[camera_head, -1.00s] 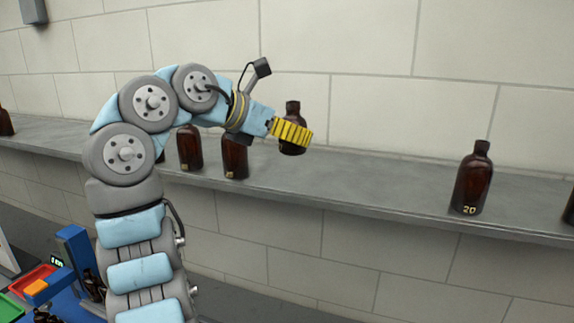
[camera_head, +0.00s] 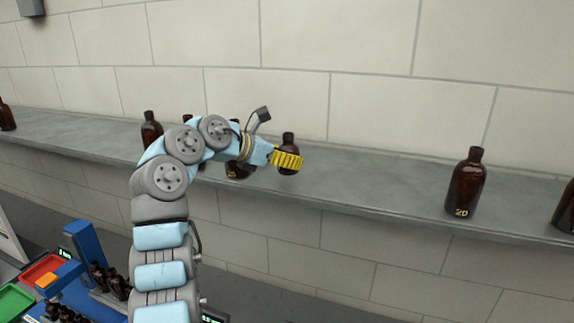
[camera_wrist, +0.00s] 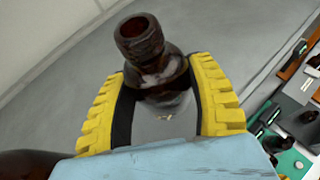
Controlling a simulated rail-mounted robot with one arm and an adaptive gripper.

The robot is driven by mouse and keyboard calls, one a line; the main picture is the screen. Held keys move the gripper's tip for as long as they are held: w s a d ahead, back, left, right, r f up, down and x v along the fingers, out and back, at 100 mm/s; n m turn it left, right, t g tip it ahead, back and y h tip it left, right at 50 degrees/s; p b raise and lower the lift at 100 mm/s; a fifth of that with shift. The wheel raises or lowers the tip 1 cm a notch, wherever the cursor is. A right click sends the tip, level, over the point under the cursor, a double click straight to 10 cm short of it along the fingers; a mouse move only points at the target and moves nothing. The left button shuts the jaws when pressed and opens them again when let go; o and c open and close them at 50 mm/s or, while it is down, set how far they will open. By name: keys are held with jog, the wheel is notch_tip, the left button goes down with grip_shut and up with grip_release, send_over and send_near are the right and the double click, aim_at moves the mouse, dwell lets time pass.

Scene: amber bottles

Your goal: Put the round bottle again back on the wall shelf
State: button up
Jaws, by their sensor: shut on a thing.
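My gripper (camera_head: 288,160) has yellow ribbed fingers shut around a brown bottle (camera_head: 289,140), seen with its neck up in the head view. In the wrist view the bottle (camera_wrist: 150,55) sits between the two yellow fingers (camera_wrist: 158,105), its open neck toward the camera and its lower body partly hidden. The grey wall shelf (camera_head: 370,190) runs along the tiled wall. The held bottle is at the shelf, over or on its surface; I cannot tell whether its base touches.
A brown bottle marked 20 (camera_head: 466,185) stands to the right on the shelf, another (camera_head: 565,210) at the right edge. Bottles (camera_head: 151,130) stand left, some behind my arm. The shelf between my gripper and bottle 20 is clear. Red (camera_head: 40,270) and green (camera_head: 12,302) trays lie lower left.

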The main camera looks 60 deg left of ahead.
aim_at(279, 167)
jog(key=shift+f+p, duration=0.3)
jog(key=shift+f, duration=1.05)
jog(key=shift+f, duration=0.1)
jog(key=o, duration=1.2)
jog(key=b+v, duration=0.3)
jog(key=v, duration=0.9)
jog(key=shift+d+b, duration=0.1)
jog(key=shift+b, duration=0.25)
